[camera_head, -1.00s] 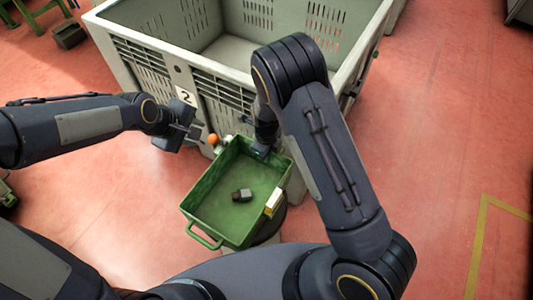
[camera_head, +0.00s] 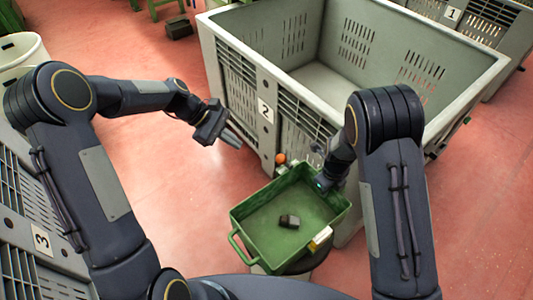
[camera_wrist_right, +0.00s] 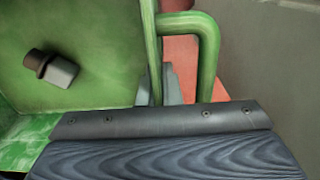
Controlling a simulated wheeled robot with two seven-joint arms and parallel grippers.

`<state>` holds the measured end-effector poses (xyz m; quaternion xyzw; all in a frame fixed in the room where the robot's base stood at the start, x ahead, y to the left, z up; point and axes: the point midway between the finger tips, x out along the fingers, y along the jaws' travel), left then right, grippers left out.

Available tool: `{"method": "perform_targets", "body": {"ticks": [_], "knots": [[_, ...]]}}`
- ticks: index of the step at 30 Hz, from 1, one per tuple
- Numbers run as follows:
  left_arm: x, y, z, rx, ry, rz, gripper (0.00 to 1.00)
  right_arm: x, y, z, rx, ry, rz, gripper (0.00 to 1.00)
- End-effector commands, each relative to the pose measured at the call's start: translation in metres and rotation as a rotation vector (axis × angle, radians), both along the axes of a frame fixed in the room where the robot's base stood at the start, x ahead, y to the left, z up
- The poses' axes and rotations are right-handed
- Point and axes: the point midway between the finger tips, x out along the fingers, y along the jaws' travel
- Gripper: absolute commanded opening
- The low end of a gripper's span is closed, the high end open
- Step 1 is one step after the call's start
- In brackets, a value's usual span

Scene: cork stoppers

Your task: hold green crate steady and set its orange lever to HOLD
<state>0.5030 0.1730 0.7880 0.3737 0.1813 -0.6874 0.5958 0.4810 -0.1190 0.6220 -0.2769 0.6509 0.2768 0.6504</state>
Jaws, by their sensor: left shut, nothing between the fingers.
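The green crate (camera_head: 255,262) stands in front of the large grey bin, with a dark block (camera_head: 289,221) inside. The orange lever knob (camera_head: 280,158) shows just beyond the crate's far rim; its setting is too small to read. My left gripper (camera_head: 230,138) is shut and empty, up and left of the knob and apart from it. My right gripper (camera_head: 325,180) is at the crate's far right corner. The right wrist view shows the crate's green handle loop (camera_wrist_right: 208,50) close to it and the block (camera_wrist_right: 50,68); the right fingers' closure is unclear.
The large grey bin marked 2 (camera_head: 229,58) stands right behind the crate. A bin marked 1 (camera_head: 482,25) is at the back right, and one marked 3 (camera_head: 30,215) at the left.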

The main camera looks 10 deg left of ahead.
Motion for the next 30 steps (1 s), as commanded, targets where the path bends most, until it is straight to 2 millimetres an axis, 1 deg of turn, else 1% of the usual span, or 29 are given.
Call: {"method": "perform_targets", "body": {"ticks": [1,3,6,17,20,23,30], "knots": [[0.004,0.011,-0.001,-0.054,0.019,0.023,0.0,0.0,0.0,0.0,0.001,-0.001,-0.001,0.0],[0.008,0.019,0.002,-0.119,0.032,0.038,0.0,0.0,0.0,0.0,0.001,-0.001,-0.001,0.0],[0.011,0.026,0.004,-0.171,0.039,0.049,0.0,0.0,0.0,0.0,0.001,-0.001,-0.001,0.0],[0.011,0.027,0.005,-0.185,0.041,0.049,0.0,0.0,0.0,0.0,0.001,-0.001,0.0,0.0],[0.011,0.023,0.002,-0.185,0.042,0.049,0.0,0.0,0.0,0.0,0.001,-0.001,0.0,0.0],[0.011,0.014,-0.004,-0.185,0.042,0.048,0.0,0.0,0.0,0.0,0.001,-0.001,0.0,0.0],[0.01,-0.026,-0.034,-0.184,0.045,0.047,0.0,0.0,0.0,0.0,0.001,-0.001,0.0,0.0]]}}
